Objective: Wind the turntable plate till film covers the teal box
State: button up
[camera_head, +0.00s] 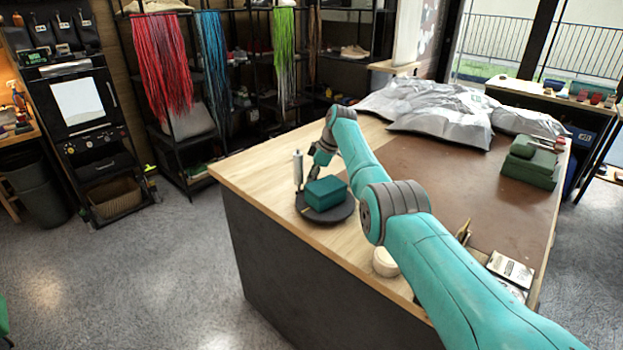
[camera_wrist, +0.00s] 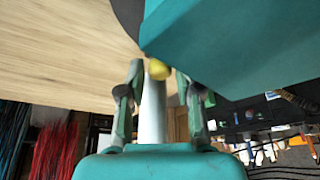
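The teal box (camera_head: 326,192) sits on the dark round turntable plate (camera_head: 322,217) near the table's corner. No film shows on the box's visible faces. A pale upright cylinder (camera_head: 297,167) stands beside the plate, possibly the film roll. My gripper (camera_head: 318,152) is just behind the box, partly blurred into the background. In the wrist view the gripper (camera_wrist: 159,72) is open, its fingers apart. A small yellow knob (camera_wrist: 159,71) lies between the fingertips, near the box's edge (camera_wrist: 230,45). A pale post (camera_wrist: 153,112) shows between the fingers, with gaps on both sides. The plate's edge (camera_wrist: 127,14) shows beside the box.
A round pale object (camera_head: 385,262) and a white card-like item (camera_head: 510,268) lie on the table near my arm. Silvery bags (camera_head: 435,115) and green boxes (camera_head: 531,163) occupy the far side. The brown table mat (camera_head: 470,185) has clear room.

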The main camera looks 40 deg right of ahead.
jog(key=v, duration=1.2)
